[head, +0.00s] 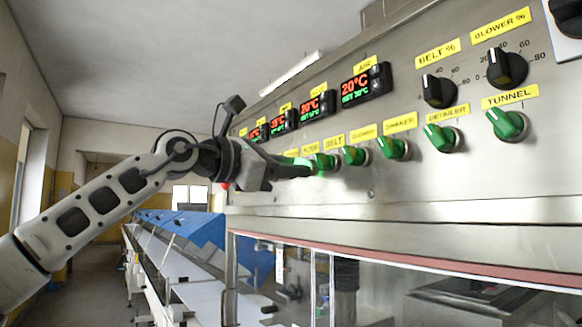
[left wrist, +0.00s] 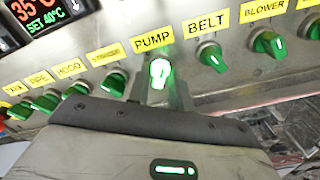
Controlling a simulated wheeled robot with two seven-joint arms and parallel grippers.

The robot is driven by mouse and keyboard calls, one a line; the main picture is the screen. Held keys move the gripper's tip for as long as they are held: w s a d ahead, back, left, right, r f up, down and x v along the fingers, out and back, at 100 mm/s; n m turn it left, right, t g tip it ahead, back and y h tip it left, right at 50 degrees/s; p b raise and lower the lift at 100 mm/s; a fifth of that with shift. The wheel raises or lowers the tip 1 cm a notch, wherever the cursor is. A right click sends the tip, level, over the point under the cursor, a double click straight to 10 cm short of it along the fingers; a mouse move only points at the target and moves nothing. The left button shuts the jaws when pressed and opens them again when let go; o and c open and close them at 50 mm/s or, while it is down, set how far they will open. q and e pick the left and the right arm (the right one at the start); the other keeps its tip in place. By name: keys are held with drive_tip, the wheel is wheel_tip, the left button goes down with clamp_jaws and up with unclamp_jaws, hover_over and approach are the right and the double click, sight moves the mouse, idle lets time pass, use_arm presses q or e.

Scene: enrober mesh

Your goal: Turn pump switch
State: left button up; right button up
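The pump switch (left wrist: 158,73) is a green knob under the yellow PUMP label (left wrist: 153,39) in the left wrist view. It glows brightly and its handle stands close to upright, unlike the tilted green knobs beside it. My left gripper (head: 303,170) reaches to the panel at this switch. In the left wrist view a grey finger of my left gripper (left wrist: 160,92) shows close to the knob's right side. Whether the fingers press on the knob cannot be seen. My right gripper is not in view.
The belt knob (left wrist: 211,57) is close on the right, and the blower knob (left wrist: 269,44) is farther right. Several green knobs crowd the left side. Temperature displays (head: 366,84) sit above the row. Clear panels with a red edge (head: 400,256) lie below.

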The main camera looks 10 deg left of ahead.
use_arm(q)
clamp_jaws()
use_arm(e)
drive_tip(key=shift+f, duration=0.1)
use_arm(q)
drive_tip(key=shift+n+b, duration=1.95)
drive_tip(key=shift+n, duration=4.05)
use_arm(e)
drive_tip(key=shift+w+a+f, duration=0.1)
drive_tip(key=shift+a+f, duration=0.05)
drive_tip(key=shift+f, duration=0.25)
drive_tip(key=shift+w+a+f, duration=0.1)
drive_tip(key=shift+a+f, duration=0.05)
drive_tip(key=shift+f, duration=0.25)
